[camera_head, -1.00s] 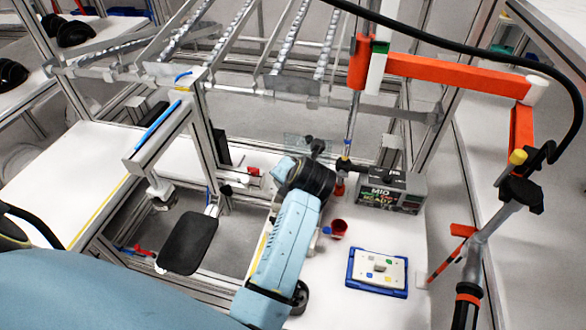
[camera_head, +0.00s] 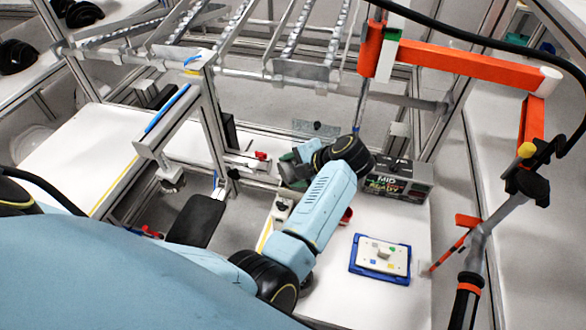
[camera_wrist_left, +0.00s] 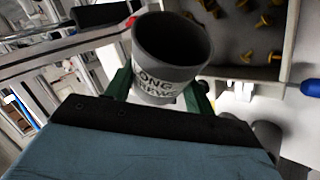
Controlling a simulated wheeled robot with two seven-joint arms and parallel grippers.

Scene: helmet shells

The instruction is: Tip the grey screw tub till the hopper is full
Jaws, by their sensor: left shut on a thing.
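The tub's dark mouth faces up in that picture; I cannot tell what is inside. A pale walled bin (camera_wrist_left: 289,45) with several yellow screws (camera_wrist_left: 245,57) lies beside the tub; it may be the hopper. In the head view, my left gripper (camera_head: 288,172) is over the bench's far left part, and the tub is hard to make out there. My right gripper is not in view.
On the white bench (camera_head: 335,285) lie a blue-framed board (camera_head: 380,258) and a red cup (camera_head: 347,216), partly behind my arm. A box marked "MID READY" (camera_head: 402,180) stands behind. An orange jointed arm (camera_head: 460,72) rises at the right. A metal frame (camera_head: 215,120) stands at the left.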

